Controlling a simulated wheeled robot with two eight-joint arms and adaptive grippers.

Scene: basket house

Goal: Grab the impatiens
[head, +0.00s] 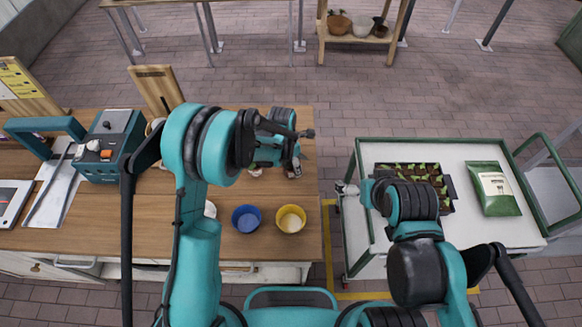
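A black tray (449,207) of small green seedlings (425,168) sits on the white-topped cart. I cannot tell whether these are the impatiens, and no flowers show clearly. My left gripper (299,148) is over the back right part of the wooden table, beyond my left arm. Small things beneath it are mostly hidden, and its finger opening is not clear. My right gripper (346,188) is at the cart's left edge, left of the seedling tray and apart from it. My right arm covers the tray's lower part. The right fingers are too small to read.
A blue bowl (246,219) and a yellow bowl (291,219) stand near the wooden table's (150,225) front right. A teal-grey machine (108,145) stands at left. A green bag (493,188) lies on the green-rimmed cart (525,215). A gap separates table and cart.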

